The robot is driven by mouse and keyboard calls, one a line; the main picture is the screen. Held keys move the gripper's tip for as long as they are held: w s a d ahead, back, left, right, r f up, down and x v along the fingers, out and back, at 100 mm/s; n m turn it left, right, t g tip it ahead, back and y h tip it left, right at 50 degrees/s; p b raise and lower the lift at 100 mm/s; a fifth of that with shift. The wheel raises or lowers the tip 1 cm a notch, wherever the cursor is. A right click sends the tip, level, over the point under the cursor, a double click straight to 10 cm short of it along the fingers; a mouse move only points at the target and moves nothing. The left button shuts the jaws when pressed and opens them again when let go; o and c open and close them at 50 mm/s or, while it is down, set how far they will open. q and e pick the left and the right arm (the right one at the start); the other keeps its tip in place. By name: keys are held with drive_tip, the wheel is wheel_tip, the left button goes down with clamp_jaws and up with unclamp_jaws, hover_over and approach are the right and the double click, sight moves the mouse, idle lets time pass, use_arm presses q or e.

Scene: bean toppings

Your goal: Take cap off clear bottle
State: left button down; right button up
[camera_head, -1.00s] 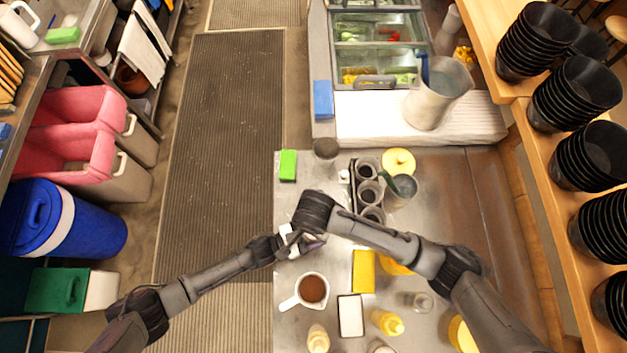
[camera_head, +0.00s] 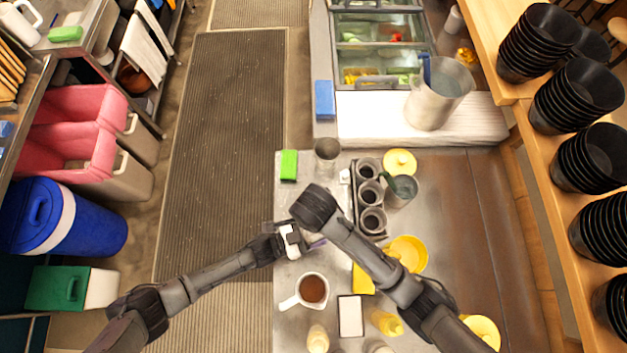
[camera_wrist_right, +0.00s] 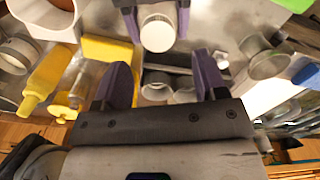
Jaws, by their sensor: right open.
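A bottle with a round whitish cap (camera_wrist_right: 157,33) sits between the purple fingers of my left gripper (camera_head: 296,240) at the top of the right wrist view; its body is mostly hidden behind the cap. The left fingers press close on both sides of it. My right gripper (camera_wrist_right: 164,82) is open and empty, its two purple fingers spread apart and pointing toward the cap, with a gap between. In the head view my right wrist covers its own fingers, and the bottle is hard to make out there.
A measuring cup of brown liquid (camera_head: 313,289), a white-topped container (camera_head: 350,316) and yellow squeeze bottles (camera_head: 387,322) stand near. A dark holder with round cups (camera_head: 372,220) lies right of my wrists.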

wheel_tip(320, 180, down, 4)
drive_tip(key=shift+d+f, duration=0.15)
drive_tip(key=shift+f, duration=1.05)
drive_tip(key=shift+c, duration=0.3)
